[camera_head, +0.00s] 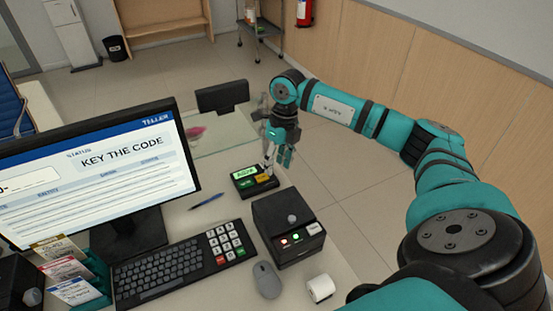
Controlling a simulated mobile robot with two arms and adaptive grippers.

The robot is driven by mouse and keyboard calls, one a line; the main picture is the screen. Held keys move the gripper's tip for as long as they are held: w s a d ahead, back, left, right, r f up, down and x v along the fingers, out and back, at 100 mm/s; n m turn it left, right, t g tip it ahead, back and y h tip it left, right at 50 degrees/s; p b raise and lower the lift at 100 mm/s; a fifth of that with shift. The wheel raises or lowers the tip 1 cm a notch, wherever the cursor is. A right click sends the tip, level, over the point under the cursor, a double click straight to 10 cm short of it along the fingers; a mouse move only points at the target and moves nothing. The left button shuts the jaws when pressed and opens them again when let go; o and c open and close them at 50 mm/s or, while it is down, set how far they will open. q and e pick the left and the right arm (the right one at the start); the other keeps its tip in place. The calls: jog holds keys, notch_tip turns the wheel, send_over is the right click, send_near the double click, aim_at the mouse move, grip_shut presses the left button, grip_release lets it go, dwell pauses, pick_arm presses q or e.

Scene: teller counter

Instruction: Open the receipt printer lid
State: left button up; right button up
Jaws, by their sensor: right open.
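The receipt printer (283,222) is a black box on the counter, right of the keyboard. My right gripper (277,164) is open and points down beyond the printer, at the small black device with green and yellow panels. It is apart from the printer; I cannot tell whether its fingers touch the device. My left gripper is not in view.
The small device (244,183) stands behind the printer. The counter's right edge runs close beside the printer.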

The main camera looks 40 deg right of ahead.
notch_tip(320, 180, up, 11)
jog(key=s+d, duration=0.1)
jog(key=shift+d, duration=0.15)
